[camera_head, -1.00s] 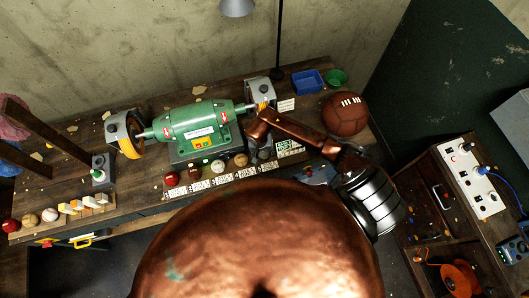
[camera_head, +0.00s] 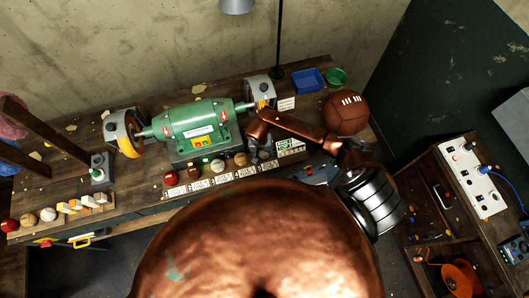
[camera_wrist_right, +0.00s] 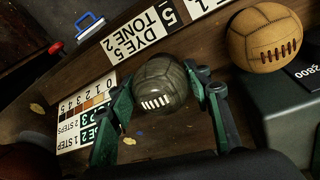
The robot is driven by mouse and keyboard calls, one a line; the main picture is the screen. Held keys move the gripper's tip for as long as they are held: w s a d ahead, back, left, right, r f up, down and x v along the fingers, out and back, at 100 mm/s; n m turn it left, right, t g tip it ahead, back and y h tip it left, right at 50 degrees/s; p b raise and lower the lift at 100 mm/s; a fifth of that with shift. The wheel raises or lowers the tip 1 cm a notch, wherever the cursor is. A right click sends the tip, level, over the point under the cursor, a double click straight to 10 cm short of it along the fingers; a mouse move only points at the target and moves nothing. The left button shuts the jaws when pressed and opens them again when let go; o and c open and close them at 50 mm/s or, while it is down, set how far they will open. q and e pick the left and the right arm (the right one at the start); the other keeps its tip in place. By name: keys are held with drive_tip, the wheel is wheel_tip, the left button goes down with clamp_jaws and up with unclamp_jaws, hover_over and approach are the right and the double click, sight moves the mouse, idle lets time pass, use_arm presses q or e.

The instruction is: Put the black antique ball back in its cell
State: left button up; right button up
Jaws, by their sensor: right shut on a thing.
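In the right wrist view my right gripper (camera_wrist_right: 160,82) is shut on a dark, almost black ball (camera_wrist_right: 157,88) with white lacing, one green finger on each side. The ball is beside a white card reading "DYE TONE" (camera_wrist_right: 140,30) with a 5 at its end. I cannot tell whether the ball touches the wood below. In the head view my right gripper (camera_head: 262,150) is at the right end of a row of balls and number cards (camera_head: 223,180); the held ball is hard to make out there. My left gripper is not in view.
A tan laced ball (camera_wrist_right: 264,37) is right of the held ball in the wrist view. A green grinder (camera_head: 198,120) stands behind the row. A scale card (camera_wrist_right: 85,115) lies left of the gripper. A large brown ball (camera_head: 345,112) is near my right arm.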

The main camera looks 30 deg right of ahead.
drive_tip(key=shift+f+b, duration=0.25)
drive_tip(key=shift+b, duration=0.05)
drive_tip(key=o, duration=1)
drive_tip(key=shift+o, duration=0.2)
drive_tip(key=shift+r+p, duration=1)
drive_tip(key=shift+r, duration=0.6)
drive_tip(key=shift+r+p, duration=0.95)
drive_tip(key=shift+r, duration=0.95)
